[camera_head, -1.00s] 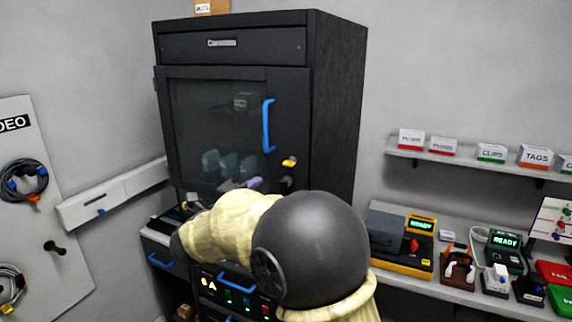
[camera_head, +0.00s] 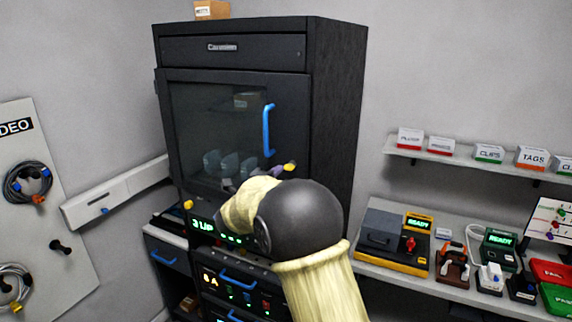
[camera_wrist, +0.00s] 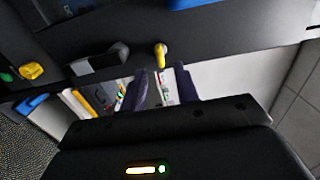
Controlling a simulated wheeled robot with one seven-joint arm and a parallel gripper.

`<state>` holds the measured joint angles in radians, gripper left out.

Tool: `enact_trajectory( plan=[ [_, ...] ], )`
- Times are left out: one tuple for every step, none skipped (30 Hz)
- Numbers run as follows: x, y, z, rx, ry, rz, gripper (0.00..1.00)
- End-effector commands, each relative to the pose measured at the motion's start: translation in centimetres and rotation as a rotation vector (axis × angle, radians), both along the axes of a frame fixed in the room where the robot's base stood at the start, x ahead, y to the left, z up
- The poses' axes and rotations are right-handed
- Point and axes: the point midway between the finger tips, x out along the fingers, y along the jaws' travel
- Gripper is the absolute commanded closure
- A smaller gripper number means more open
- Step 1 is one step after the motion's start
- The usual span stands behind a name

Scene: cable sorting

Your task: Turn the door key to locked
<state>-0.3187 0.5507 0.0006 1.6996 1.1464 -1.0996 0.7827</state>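The yellow door key (camera_head: 290,167) sits on the right edge of the black cabinet's (camera_head: 340,110) closed glass door, below the blue handle (camera_head: 268,130). In the wrist view the key (camera_wrist: 161,55) sticks out from the dark door front. My gripper (camera_wrist: 163,78) is open, with its two purple fingers apart and nothing held between them. The key lies just beyond the fingertips, about in line with the gap. I cannot tell whether they touch it. In the head view my arm hides most of the gripper. The key's exact angle is hard to read.
A yellow knob (camera_head: 188,205) and a lit green display (camera_head: 203,226) are below the door at the left. A workbench with devices, including a yellow-based box (camera_head: 395,240), is at the right. A pegboard with cables (camera_head: 27,182) hangs at the left.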

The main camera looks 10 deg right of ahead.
Motion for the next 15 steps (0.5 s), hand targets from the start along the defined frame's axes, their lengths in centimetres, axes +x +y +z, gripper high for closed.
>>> enact_trajectory(
  plan=[
    [0.8,-0.7,0.3,0.0,0.001,-0.002,0.69],
    [1.2,-1.0,0.3,0.0,0.001,-0.002,0.69],
    [1.8,-1.4,0.4,-0.001,0.001,-0.002,0.69],
    [2.2,-1.7,0.3,-0.001,0.002,-0.002,0.69],
    [2.6,-2.0,0.3,0.0,0.001,-0.002,0.69],
    [3.1,-2.4,0.3,-0.002,0.001,-0.002,0.69],
    [3.5,-2.6,0.3,-0.002,0.001,-0.002,0.69],
    [3.8,-2.8,0.3,-0.001,0.0,-0.002,0.69],
    [4.1,-3.0,0.3,-0.001,0.001,-0.001,0.69],
    [4.3,-3.2,0.2,0.0,0.001,0.0,0.69],
    [4.5,-3.3,0.1,0.001,0.001,0.0,0.69],
    [4.7,-3.4,0.1,0.0,0.0,0.0,0.69],
    [4.8,-3.5,0.1,0.001,-0.001,0.0,0.69],
    [4.8,-3.5,0.1,0.001,-0.001,0.0,0.69],
    [4.9,-3.6,0.0,0.001,-0.001,0.0,0.69]
  ],
)
